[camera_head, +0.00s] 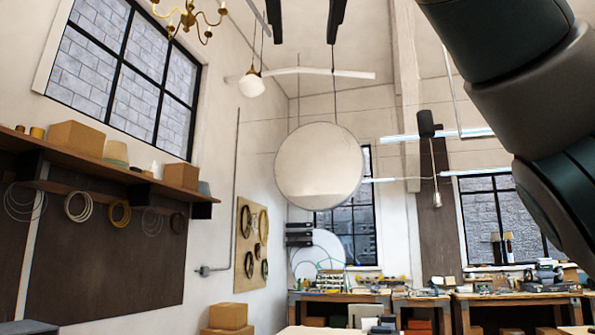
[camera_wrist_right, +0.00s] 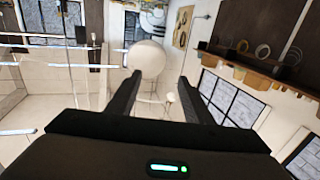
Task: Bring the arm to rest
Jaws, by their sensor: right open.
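My right gripper (camera_head: 305,38) shows at the top middle of the head view as two dark fingers pointing down, spread apart with nothing between them. My right arm's dark links fill the upper right of that view. In the right wrist view the same gripper (camera_wrist_right: 160,78) is open and empty, its two black fingers reaching into the room, which appears upside down. My left gripper is in neither view.
A large round pale disc (camera_head: 319,166) hangs mid-room, with a globe lamp (camera_head: 251,85) and a brass chandelier (camera_head: 188,14) nearby. A shelf (camera_head: 90,176) runs along the left wall. Cluttered workbenches (camera_head: 345,297) stand at the back. Air around the fingers looks clear.

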